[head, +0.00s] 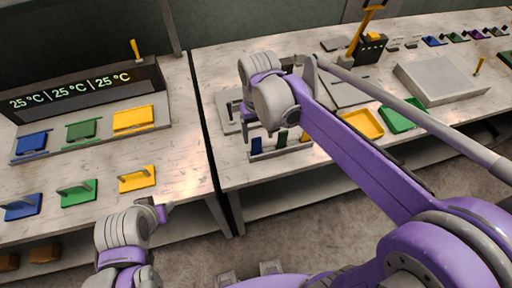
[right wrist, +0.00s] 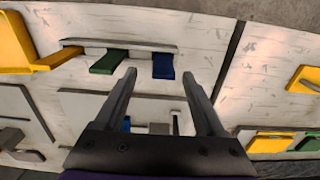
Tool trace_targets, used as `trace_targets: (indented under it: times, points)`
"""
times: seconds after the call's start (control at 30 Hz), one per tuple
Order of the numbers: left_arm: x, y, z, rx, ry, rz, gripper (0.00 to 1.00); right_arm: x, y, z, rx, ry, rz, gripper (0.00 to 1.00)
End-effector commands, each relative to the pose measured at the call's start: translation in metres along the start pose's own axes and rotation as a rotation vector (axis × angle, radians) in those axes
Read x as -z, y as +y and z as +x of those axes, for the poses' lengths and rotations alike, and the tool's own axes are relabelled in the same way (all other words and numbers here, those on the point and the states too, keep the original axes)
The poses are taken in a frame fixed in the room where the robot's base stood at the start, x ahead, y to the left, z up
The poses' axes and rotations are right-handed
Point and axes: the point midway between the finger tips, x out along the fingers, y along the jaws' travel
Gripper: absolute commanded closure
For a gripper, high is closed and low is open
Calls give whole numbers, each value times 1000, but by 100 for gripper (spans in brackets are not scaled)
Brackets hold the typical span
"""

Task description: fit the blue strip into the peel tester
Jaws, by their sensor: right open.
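The blue strip (head: 256,146) stands in a small grey rack (head: 268,155) near the front edge of the right bench, left of a green strip (head: 282,138). In the right wrist view the blue strip (right wrist: 163,66) shows just beyond and between the fingertips of my right gripper (right wrist: 158,74). That gripper is open, with nothing between its fingers. In the head view my right gripper (head: 248,128) is partly hidden by its own wrist. A grey frame (head: 229,108) lies behind it, possibly the peel tester; I cannot tell for sure. My left gripper does not show clearly.
Yellow (head: 363,123) and green (head: 403,116) trays lie right of the rack. A grey box (head: 440,80) stands farther right. The left bench holds a temperature display (head: 72,92) and coloured plates with handles. A gap separates the benches.

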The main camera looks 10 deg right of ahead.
Motion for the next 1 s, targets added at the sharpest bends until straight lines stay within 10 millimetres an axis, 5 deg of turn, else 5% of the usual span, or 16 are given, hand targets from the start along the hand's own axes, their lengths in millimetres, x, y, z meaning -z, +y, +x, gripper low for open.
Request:
trace_targets:
  times: [0.43,0.73,1.0]
  points:
    - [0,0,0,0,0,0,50,0,-3,52,0,1,0,28]
    - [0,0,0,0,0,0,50,0,-3,58,0,1,0,28]
    - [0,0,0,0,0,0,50,0,-3,58,0,1,0,72]
